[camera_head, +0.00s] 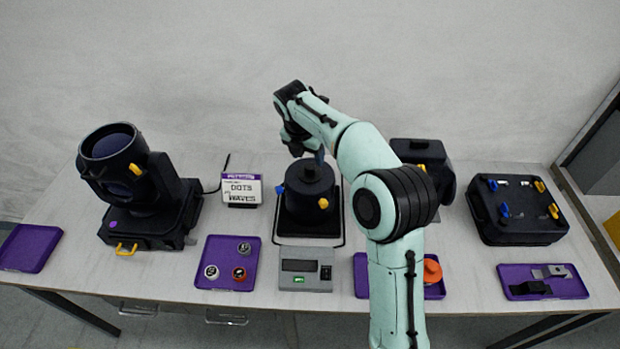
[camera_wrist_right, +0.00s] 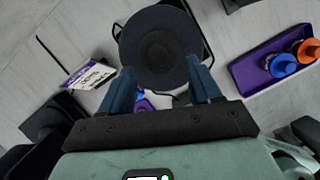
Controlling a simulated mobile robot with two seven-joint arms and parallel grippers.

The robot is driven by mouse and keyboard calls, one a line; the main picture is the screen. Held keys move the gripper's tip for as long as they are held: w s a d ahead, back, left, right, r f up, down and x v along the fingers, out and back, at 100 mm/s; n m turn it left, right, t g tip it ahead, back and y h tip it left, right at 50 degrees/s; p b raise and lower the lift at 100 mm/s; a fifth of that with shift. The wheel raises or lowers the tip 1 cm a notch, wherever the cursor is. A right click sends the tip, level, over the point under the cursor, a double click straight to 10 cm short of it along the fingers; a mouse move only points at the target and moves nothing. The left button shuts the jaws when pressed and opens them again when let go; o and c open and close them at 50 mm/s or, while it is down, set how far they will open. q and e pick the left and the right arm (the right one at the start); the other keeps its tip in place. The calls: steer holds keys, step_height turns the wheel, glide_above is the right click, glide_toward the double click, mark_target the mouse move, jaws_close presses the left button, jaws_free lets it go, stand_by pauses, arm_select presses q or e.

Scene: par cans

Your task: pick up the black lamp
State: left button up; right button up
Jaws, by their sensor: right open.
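A black round lamp (camera_head: 308,188) with a yellow knob on its side stands on the plate of a grey scale (camera_head: 304,281). In the right wrist view the lamp (camera_wrist_right: 158,30) shows as a dark disc with a ringed centre. My right gripper (camera_head: 307,158) is above the lamp's top in the head view. In the wrist view my right gripper (camera_wrist_right: 163,84) is open, its two blue fingers apart at the disc's lower edge. I cannot tell whether they touch it. My arm hides part of the table to the right. My left gripper is not in view.
A large black moving-head light (camera_head: 140,190) stands left, beside a sign (camera_head: 241,189). A purple tray (camera_head: 215,250) holds small round items. Another black fixture (camera_head: 425,160) is partly behind my arm. A black case (camera_head: 515,210) and purple tray (camera_head: 570,288) are right.

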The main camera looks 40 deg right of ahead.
mark_target(310, 166)
steer(key=shift+b+x, duration=0.3)
steer(key=shift+x, duration=2.45)
steer(key=shift+a, duration=0.15)
jaws_close()
